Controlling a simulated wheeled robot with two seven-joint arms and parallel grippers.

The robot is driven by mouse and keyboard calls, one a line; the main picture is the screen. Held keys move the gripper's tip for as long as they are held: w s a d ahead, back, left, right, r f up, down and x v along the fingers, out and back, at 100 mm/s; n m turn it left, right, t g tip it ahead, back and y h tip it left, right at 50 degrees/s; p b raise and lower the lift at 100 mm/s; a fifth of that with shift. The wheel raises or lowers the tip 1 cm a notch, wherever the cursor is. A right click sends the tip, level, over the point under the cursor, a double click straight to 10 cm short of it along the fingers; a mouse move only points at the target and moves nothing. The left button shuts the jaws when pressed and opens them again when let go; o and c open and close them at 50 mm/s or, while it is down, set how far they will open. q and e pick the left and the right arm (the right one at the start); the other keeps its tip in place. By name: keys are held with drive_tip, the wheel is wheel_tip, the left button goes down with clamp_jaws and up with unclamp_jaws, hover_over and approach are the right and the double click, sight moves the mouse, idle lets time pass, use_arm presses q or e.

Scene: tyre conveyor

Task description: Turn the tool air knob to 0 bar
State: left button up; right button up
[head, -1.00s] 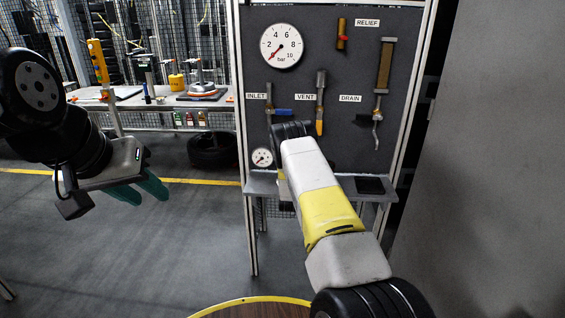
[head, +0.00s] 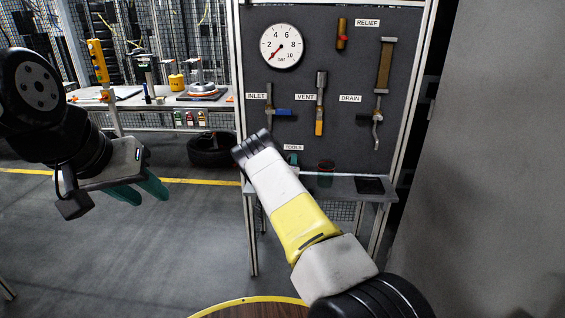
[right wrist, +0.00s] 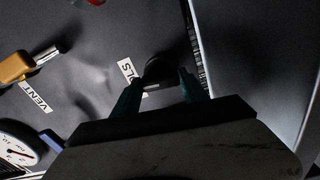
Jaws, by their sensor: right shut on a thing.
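The tool air knob (right wrist: 157,70) is a dark round knob beside the TOOLS label (right wrist: 131,72) in the right wrist view. My right gripper (right wrist: 160,86) has its green fingers on either side of the knob and is shut on it. In the head view the knob is hidden behind my right arm, below the TOOLS label (head: 293,147). A dial with a red needle (right wrist: 18,148) shows in part at the lower left of the wrist view; I cannot read its value. My left gripper (head: 139,191) is open and empty, well left of the panel.
The panel carries a large bar gauge (head: 281,46), its red needle at the low end. The inlet valve's blue handle (head: 282,112), the vent handle (head: 319,127) and the drain valve (head: 377,130) are near my right arm. A shelf (head: 345,190) juts out below. Open floor lies left.

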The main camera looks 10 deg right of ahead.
drive_tip(key=shift+n, duration=0.7)
drive_tip(key=o, duration=1.4)
drive_tip(key=shift+s, duration=0.1)
drive_tip(key=v, duration=0.7)
drive_tip(key=shift+s+a, duration=0.15)
drive_tip(key=shift+s, duration=0.2)
